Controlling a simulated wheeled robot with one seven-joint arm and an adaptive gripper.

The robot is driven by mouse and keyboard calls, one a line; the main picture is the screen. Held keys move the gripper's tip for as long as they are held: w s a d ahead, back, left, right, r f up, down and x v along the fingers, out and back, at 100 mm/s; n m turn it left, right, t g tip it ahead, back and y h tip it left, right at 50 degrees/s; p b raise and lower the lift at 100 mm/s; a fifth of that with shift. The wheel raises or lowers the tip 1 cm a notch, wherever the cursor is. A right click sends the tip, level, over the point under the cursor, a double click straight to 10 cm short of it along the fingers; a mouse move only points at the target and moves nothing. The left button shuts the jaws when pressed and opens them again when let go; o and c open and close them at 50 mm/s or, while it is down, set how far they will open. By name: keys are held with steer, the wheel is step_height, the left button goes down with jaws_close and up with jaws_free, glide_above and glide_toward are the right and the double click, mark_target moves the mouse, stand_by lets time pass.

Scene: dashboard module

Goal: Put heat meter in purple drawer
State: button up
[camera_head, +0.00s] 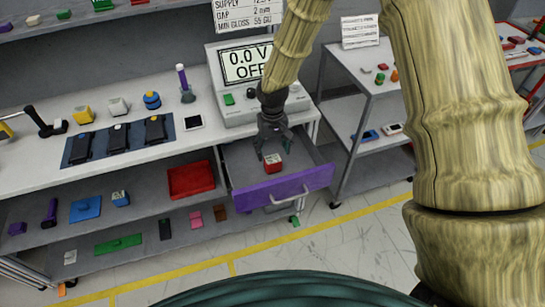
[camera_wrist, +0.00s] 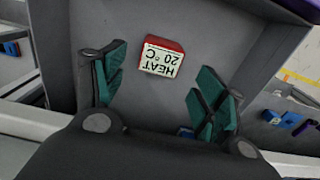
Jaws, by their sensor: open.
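The heat meter (camera_head: 272,162) is a small red block with a white face, lying on the floor of the open purple drawer (camera_head: 281,190). In the wrist view the heat meter (camera_wrist: 162,57) shows "HEAT 20 °C" upside down, on the grey drawer floor (camera_wrist: 185,20). My gripper (camera_head: 272,148) points down into the drawer above the heat meter. In the wrist view my gripper's green-padded fingers (camera_wrist: 163,95) are spread wide apart. The meter lies beyond the fingertips, between their lines, with nothing seen touching it.
A bench meter (camera_head: 245,68) reading "0.0 V OFF" stands on the workbench behind my arm. A red tray (camera_head: 191,180) sits on the shelf left of the drawer. A second table (camera_head: 365,75) stands to the right.

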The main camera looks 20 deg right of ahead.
mark_target(273, 158)
steer(key=shift+r+b, duration=0.45)
steer(key=shift+r, duration=1.9)
